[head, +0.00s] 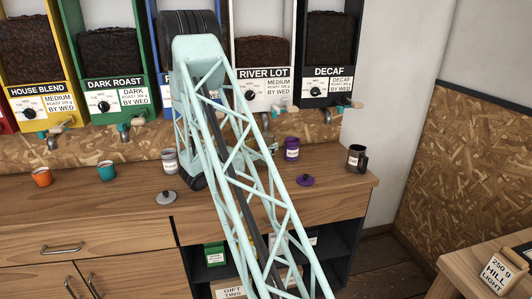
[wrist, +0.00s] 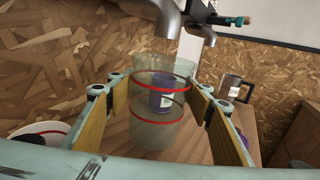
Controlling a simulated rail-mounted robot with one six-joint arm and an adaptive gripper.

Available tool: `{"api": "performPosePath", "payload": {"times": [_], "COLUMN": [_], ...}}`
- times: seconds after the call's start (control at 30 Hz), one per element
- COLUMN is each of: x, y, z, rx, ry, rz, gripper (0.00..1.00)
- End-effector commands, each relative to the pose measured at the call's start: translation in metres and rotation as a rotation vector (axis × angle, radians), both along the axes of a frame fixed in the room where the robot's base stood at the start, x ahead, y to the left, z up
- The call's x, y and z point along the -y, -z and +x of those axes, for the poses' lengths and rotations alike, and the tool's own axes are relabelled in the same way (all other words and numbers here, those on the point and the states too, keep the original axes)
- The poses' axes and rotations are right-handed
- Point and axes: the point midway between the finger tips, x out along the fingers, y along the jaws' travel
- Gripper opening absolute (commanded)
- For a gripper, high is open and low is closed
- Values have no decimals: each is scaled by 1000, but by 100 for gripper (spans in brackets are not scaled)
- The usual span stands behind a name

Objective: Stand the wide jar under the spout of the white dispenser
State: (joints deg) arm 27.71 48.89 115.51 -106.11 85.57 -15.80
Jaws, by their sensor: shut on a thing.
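The wide jar (wrist: 158,128) is clear with red bands and shows in the wrist view between the two fingers of my gripper (wrist: 158,88). My gripper is shut on it, and it looks upright. A metal spout (wrist: 170,20) hangs close above and beyond the jar's mouth; I cannot tell whether it is centred over it. The white dispenser (head: 263,70), labelled River Lot, stands at the back in the head view, partly behind my arm. My arm hides the jar and most of my gripper in the head view.
A purple canister (head: 292,149) stands on the counter and shows through the jar in the wrist view (wrist: 161,98). A purple lid (head: 305,181), a dark mug (head: 357,157), a pale canister (head: 170,160) and a grey lid (head: 166,197) are nearby. Another spout (wrist: 204,36) hangs further right.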

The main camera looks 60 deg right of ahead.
Motion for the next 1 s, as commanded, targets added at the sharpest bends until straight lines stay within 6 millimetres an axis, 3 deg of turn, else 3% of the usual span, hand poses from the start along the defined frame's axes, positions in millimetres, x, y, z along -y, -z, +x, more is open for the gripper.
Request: {"api": "performPosePath", "payload": {"times": [0.13,0.4,0.97,1.0], "x": [11,10,10,10], "y": [4,34,39,39], "z": [0,0,0,0], "rx": [-1,-2,0,0], "ry": [2,1,1,1], "rz": [0,0,0,0], "gripper": [35,35,35,49]}}
